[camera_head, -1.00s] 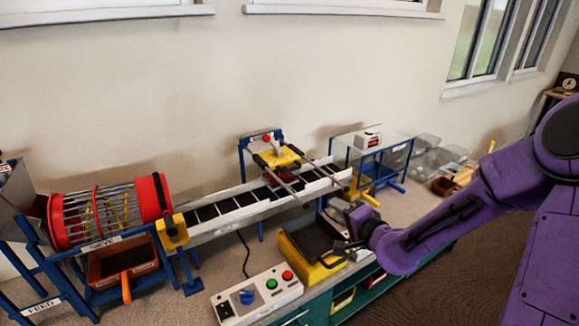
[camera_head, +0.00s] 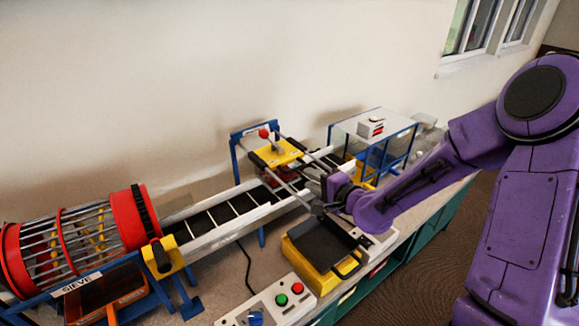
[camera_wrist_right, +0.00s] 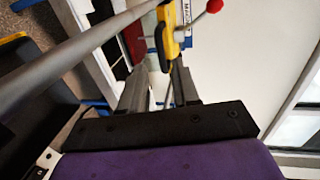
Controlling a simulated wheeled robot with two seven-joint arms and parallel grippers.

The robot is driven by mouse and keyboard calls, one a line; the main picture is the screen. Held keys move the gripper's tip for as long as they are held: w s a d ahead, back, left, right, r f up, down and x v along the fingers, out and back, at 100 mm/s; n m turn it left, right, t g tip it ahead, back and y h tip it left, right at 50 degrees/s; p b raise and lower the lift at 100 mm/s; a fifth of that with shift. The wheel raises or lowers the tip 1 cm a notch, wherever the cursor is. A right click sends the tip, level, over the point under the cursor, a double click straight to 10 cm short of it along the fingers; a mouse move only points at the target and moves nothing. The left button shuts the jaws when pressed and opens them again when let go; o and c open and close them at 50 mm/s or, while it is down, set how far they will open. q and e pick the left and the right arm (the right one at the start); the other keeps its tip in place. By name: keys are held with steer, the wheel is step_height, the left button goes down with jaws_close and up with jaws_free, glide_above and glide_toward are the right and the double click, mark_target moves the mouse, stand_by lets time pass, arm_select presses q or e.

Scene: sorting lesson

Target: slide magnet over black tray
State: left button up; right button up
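The magnet (camera_head: 277,154) is a yellow plate with a red-knobbed lever, on two metal rails above the conveyor. Its yellow body also shows at the top of the right wrist view (camera_wrist_right: 171,35). The black tray (camera_head: 322,240) has a yellow body and stands on the bench in front of the rails' near end. My right gripper (camera_head: 316,195) is at the rails' near end, to the right of the magnet and behind the tray. In the wrist view its two fingers are apart with nothing clearly between them; the magnet is beyond the tips. My left gripper is out of view.
The conveyor (camera_head: 225,211) runs under the rails. A rail crosses close to my right gripper in the wrist view (camera_wrist_right: 70,65). A red sieve drum (camera_head: 134,217) is at left, a control box (camera_head: 268,303) in front, and a clear-topped stand (camera_head: 375,126) at right.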

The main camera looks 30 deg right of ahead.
mark_target(293, 170)
steer(key=p+x, duration=0.1)
steer(key=x, duration=0.7)
steer(key=shift+w+a, duration=0.1)
steer(key=shift+w, duration=0.25)
steer(key=shift+s, duration=0.1)
steer(key=shift+c, duration=0.4)
jaws_close()
